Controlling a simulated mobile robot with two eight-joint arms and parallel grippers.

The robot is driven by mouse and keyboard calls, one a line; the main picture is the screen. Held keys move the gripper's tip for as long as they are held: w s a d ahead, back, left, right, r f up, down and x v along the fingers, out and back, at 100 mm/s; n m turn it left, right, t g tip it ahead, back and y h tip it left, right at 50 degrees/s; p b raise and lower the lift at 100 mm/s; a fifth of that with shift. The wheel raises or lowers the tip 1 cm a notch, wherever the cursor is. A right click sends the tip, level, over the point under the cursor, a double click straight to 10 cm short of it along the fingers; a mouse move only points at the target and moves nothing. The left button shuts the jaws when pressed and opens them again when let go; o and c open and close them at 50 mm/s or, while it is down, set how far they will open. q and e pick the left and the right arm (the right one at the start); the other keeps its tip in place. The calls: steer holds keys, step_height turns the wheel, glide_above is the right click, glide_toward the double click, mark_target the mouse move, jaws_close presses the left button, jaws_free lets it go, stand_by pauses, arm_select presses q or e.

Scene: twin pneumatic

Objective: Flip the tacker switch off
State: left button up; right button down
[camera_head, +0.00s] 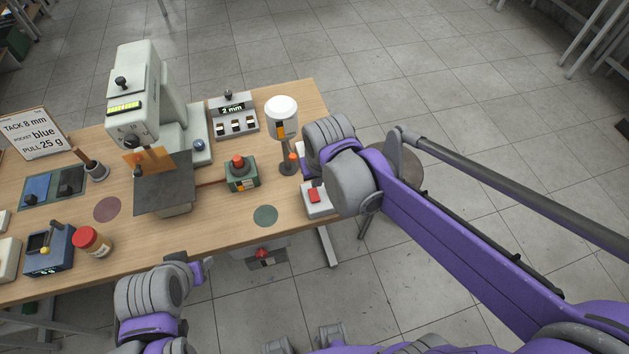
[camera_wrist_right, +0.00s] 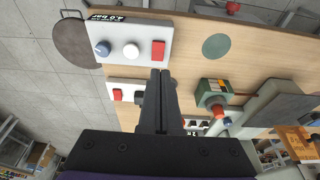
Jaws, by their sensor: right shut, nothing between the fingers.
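The right wrist view shows a white panel marked 4.0 bar (camera_wrist_right: 110,38) with a blue knob, a white button and a red rocker switch (camera_wrist_right: 158,50). A second white box with a red switch (camera_wrist_right: 119,93) lies beside it, partly behind my fingers. My right gripper (camera_wrist_right: 160,74) is shut and empty, its tips close to the panel's red rocker; contact cannot be told. In the head view my right arm hides the gripper and most of that panel; a white box with a red switch (camera_head: 314,195) shows beside the arm. The left arm's wrist is low; its fingers do not show clearly.
A round stool (camera_head: 408,172) stands to the right.

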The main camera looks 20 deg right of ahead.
steer(key=shift+s+v, duration=0.15)
steer(key=shift+v, duration=0.65)
steer(key=shift+s+v, duration=0.2)
steer(key=shift+v, duration=0.6)
steer(key=shift+f, duration=0.15)
steer(key=s+d+f+t, duration=0.2)
steer(key=s+d+f, duration=0.2)
steer(key=s, duration=0.7)
steer(key=shift+d+t, duration=0.3)
steer(key=shift+d, duration=0.65)
steer(key=shift+w, duration=0.1)
